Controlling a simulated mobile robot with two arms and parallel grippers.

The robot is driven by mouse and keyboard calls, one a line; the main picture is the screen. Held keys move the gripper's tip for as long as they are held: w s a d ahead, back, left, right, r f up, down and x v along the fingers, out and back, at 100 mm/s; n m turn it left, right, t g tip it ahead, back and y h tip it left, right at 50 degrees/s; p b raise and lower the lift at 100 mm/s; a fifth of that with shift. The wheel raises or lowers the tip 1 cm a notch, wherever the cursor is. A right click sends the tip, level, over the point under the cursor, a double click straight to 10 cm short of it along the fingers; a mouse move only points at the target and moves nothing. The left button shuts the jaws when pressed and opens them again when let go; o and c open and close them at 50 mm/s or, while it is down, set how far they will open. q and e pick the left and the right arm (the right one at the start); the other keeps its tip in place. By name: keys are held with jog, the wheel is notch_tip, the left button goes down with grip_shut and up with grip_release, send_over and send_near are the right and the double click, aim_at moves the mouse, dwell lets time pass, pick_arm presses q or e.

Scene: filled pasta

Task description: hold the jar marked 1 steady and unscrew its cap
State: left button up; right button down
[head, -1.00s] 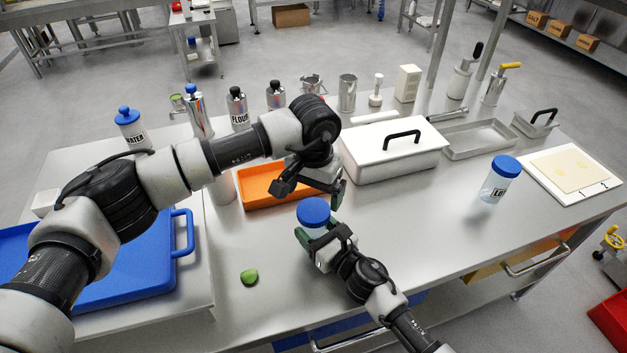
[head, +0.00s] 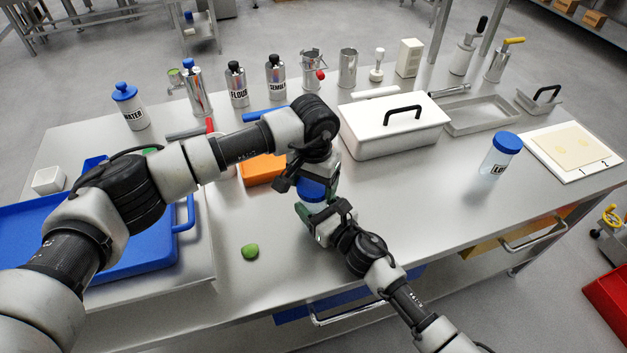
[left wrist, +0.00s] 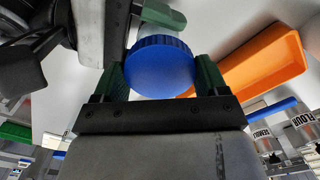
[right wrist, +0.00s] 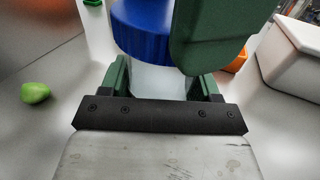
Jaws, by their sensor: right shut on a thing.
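A jar with a blue cap (head: 312,191) stands upright near the middle of the table; its number is not visible. My right gripper (head: 322,214) is shut on the jar's clear body, which shows between its green fingers in the right wrist view (right wrist: 155,80). My left gripper (head: 308,183) is over the jar from above. In the left wrist view its green fingers stand on either side of the ridged blue cap (left wrist: 160,68), open around it. One left finger (right wrist: 215,40) partly hides the cap in the right wrist view.
A second blue-capped jar (head: 497,155) stands at the right. A white box (head: 395,135) and an orange tray (head: 262,171) are behind the grippers. A green lump (head: 250,251) lies in front. A blue tray (head: 130,262) is at the left. The right front tabletop is clear.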

pick_arm(q)
jog(key=n, duration=0.3)
jog(key=shift+c, duration=0.4)
jog(key=n, duration=0.4)
jog(key=shift+n, duration=0.4)
jog(key=n, duration=0.6)
jog(key=shift+n, duration=0.3)
jog(key=n, duration=0.6)
jog(key=shift+n, duration=0.4)
jog(key=n, duration=0.6)
jog(key=shift+n, duration=0.4)
pick_arm(e)
jog(key=shift+f, duration=0.1)
pick_arm(q)
jog(key=n, duration=0.6)
jog(key=shift+r+n, duration=0.1)
jog(key=shift+n, duration=0.2)
jog(key=n, duration=0.6)
jog(key=shift+n, duration=0.4)
jog(key=n, duration=0.6)
jog(key=shift+n, duration=0.4)
jog(key=n, duration=0.5)
jog(key=shift+n, duration=0.4)
jog(key=shift+r, duration=0.2)
jog(key=shift+r, duration=0.95)
